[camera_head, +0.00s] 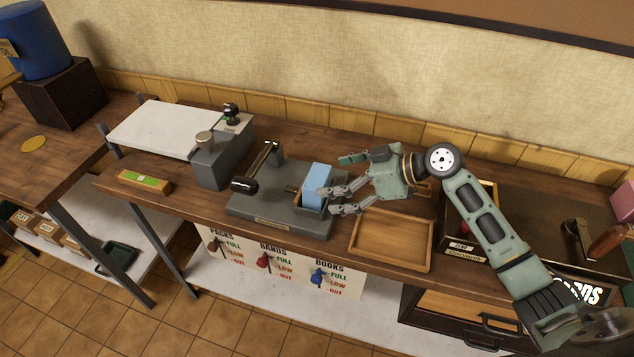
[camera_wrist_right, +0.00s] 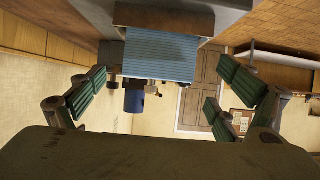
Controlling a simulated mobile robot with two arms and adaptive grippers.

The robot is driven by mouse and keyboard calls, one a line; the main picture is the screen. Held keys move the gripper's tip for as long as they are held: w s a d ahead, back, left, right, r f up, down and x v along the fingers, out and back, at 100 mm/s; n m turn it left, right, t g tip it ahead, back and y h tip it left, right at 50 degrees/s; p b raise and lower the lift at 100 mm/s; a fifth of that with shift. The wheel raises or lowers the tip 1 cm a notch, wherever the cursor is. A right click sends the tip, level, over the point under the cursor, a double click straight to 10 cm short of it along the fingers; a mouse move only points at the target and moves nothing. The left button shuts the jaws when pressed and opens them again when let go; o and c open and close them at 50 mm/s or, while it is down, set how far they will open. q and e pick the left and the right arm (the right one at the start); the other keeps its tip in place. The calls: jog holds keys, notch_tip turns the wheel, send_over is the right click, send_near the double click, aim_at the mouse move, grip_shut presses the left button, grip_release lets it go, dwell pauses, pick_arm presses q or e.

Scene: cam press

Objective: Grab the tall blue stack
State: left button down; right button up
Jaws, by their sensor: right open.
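The tall blue stack (camera_head: 317,180) stands upright in a small wooden holder (camera_head: 309,204) on the grey press base (camera_head: 262,216). My right gripper (camera_head: 342,184) is just to the right of the stack, with its fingers open and pointing left toward it. In the right wrist view the blue stack (camera_wrist_right: 160,55) appears between the spread fingers of the right gripper (camera_wrist_right: 165,98), beyond their tips or near them; the exact gap cannot be told. Nothing is held. My left gripper is not in view.
A black-handled lever (camera_head: 246,184) is left of the stack. An empty wooden tray (camera_head: 390,240) lies on the counter in front of my right gripper. A grey machine with a white top (camera_head: 165,130) stands at the left. A wooden box (camera_head: 463,249) is at the right.

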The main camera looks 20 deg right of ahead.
aim_at(327, 180)
jog(key=x, duration=0.3)
jog(key=shift+w+a+f+p, duration=0.1)
jog(key=shift+w+f+p, duration=0.05)
jog(key=shift+p, duration=0.2)
jog(key=shift+c, duration=0.3)
jog(key=c, duration=1.3)
jog(key=shift+c, duration=0.5)
